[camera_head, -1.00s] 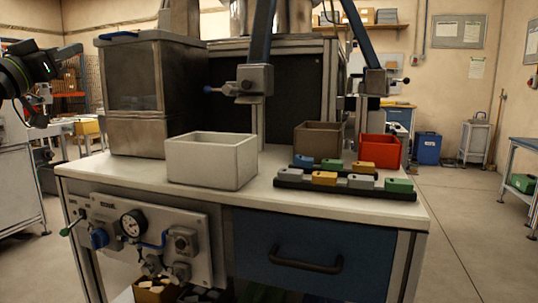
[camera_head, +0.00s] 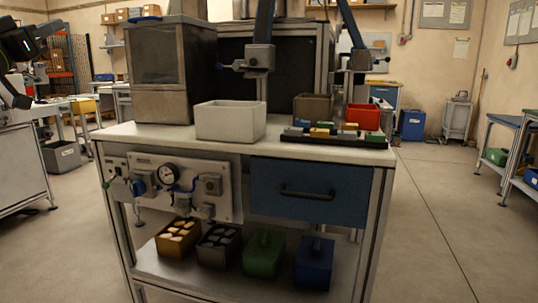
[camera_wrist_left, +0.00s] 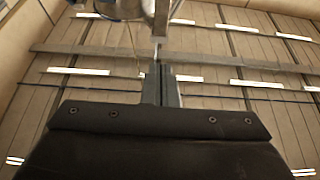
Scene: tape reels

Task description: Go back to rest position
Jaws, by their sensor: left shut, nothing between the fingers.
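My left arm (camera_head: 18,60) shows at the far left edge of the head view, partly cut off by the frame and well apart from the workbench. In the left wrist view my left gripper (camera_wrist_left: 161,84) is shut, its two fingers together with nothing between them. Behind it is a ceiling with beams and light strips. My right gripper is not in view.
A workbench (camera_head: 340,153) stands ahead with a white bin (camera_head: 230,121), a brown bin, a red bin (camera_head: 362,117) and a dark rack of coloured blocks (camera_head: 335,137). Several small bins stand on its lower shelf. Open floor (camera_head: 440,220) lies to the right.

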